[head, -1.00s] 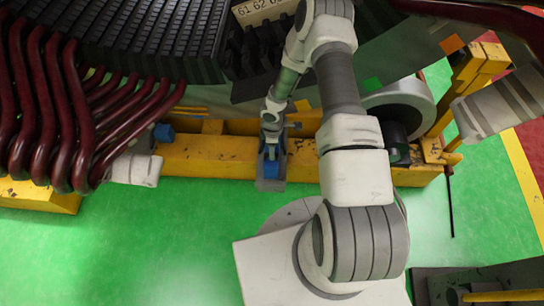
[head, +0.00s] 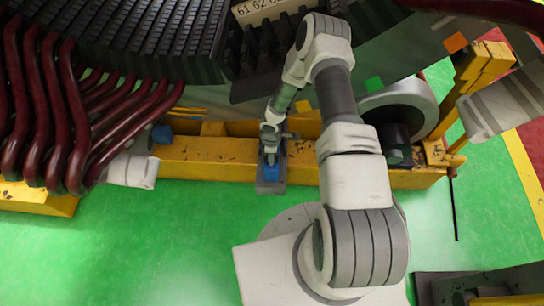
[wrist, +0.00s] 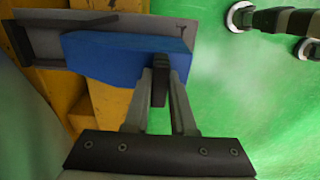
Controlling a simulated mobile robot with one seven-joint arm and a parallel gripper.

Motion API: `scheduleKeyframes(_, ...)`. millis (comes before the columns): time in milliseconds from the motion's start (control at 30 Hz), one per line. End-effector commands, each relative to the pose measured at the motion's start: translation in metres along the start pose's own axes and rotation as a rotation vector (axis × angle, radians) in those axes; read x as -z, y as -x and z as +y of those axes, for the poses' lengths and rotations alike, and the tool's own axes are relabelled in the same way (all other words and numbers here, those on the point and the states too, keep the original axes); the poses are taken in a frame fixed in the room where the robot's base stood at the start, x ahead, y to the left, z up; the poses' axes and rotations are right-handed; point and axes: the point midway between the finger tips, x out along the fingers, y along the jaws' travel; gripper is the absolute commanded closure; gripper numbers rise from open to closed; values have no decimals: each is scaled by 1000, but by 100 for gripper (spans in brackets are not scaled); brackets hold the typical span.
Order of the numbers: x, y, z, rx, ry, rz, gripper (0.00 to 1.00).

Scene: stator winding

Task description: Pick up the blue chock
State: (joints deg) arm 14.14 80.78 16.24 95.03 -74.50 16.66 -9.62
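The blue chock (head: 271,173) lies on a small grey tray (head: 270,188) at the front edge of the yellow beam. In the wrist view the chock (wrist: 110,58) is a long blue block lying across the grey tray (wrist: 45,45). My gripper (head: 270,158) is right over the chock in the head view. In the wrist view the dark fingertips of my gripper (wrist: 160,78) overlap the chock's near edge, towards its right end. The finger gap is not clear, and I cannot tell whether the fingertips touch the chock.
A second blue block (head: 162,134) sits on the yellow beam (head: 215,158) to the left. Dark red curved tubes (head: 60,110) and the black slotted stator (head: 140,35) rise at the upper left. A grey wheel (head: 405,105) stands to the right. Green floor (head: 150,240) is open in front.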

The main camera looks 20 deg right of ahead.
Motion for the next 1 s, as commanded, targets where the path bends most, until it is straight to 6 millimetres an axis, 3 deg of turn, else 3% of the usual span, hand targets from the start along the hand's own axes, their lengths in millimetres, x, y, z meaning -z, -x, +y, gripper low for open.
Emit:
scheduleKeyframes(33,0,0,0,0,0,0,88)
scheduleKeyframes(100,0,0,0,0,0,0,100)
scheduleKeyframes(667,1,2,1,-2,0,1,100)
scheduleKeyframes(1000,10,28,1,-3,-1,1,100)
